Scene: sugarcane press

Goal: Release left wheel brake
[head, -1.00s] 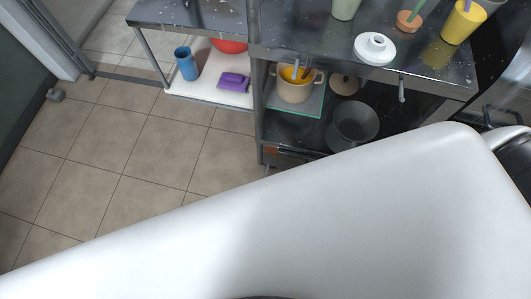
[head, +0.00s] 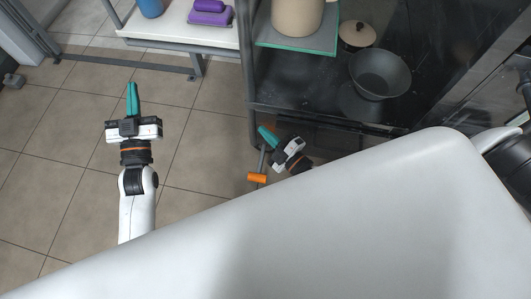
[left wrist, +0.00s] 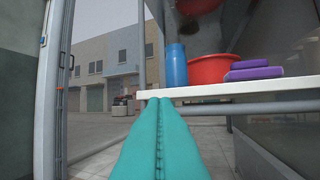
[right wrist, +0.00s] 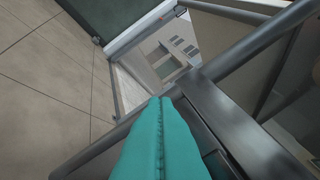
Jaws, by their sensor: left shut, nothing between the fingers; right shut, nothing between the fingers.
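An orange piece (head: 257,178), likely the wheel brake's pedal, sits at the end of a thin grey bar low by the left leg of the dark metal cart (head: 250,70). The wheel itself is not clearly visible. My right gripper (head: 264,131) is shut and empty, just above and right of the orange piece near the cart's lower left corner. Its teal fingers also show in the right wrist view (right wrist: 162,104), over a grey metal frame. My left gripper (head: 132,88) is shut and empty over open floor, left of the cart. It also shows in the left wrist view (left wrist: 154,105).
The cart's lower shelf holds a beige pot (head: 296,18) on a green-edged board and a dark bowl (head: 381,74). A white shelf (head: 190,35) with a blue cup (head: 150,8) and purple blocks (head: 208,18) stands behind. Tiled floor at left is free.

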